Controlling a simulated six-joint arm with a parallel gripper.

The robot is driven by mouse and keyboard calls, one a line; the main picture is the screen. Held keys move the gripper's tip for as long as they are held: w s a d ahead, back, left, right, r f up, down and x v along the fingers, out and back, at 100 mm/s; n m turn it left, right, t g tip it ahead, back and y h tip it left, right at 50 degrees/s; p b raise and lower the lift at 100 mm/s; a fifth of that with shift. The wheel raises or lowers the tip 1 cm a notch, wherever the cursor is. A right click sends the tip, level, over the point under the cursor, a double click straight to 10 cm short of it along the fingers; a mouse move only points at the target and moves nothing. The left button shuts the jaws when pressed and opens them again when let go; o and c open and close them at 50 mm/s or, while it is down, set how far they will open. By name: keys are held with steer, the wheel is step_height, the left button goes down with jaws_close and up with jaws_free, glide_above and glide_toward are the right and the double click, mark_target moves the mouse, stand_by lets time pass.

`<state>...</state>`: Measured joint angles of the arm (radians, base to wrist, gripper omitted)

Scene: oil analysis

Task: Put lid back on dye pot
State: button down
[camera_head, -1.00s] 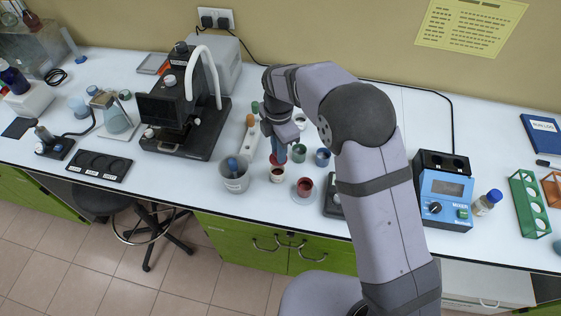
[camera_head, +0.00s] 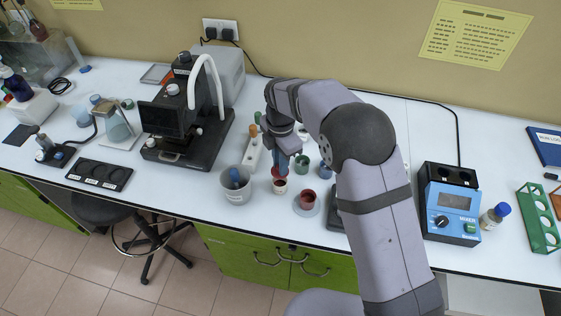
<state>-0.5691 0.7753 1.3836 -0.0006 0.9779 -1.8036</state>
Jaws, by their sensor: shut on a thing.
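A small white pot (camera_head: 280,187) stands on the bench near its front edge, upright. A red lid (camera_head: 279,171) is right at or just above the pot's mouth; I cannot tell whether it touches the rim. My gripper (camera_head: 283,163) points down over the pot, its blue fingers shut on the red lid. The fingertips and the lid's grip are partly hidden at this size.
A grey bucket (camera_head: 236,186) with a blue-handled item stands close at left. A microscope (camera_head: 185,110) stands further left, a mixer (camera_head: 450,203) at right.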

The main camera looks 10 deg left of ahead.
steer(key=shift+f+b, duration=0.9)
steer(key=shift+f, duration=0.95)
steer(key=shift+f+p, duration=0.15)
steer(key=shift+p, duration=0.25)
stand_by(1.6)
steer(key=c, duration=1.1)
jaws_free()
steer(key=shift+r+p, duration=2.65)
steer(key=shift+r, duration=0.85)
steer(key=shift+c, duration=0.8)
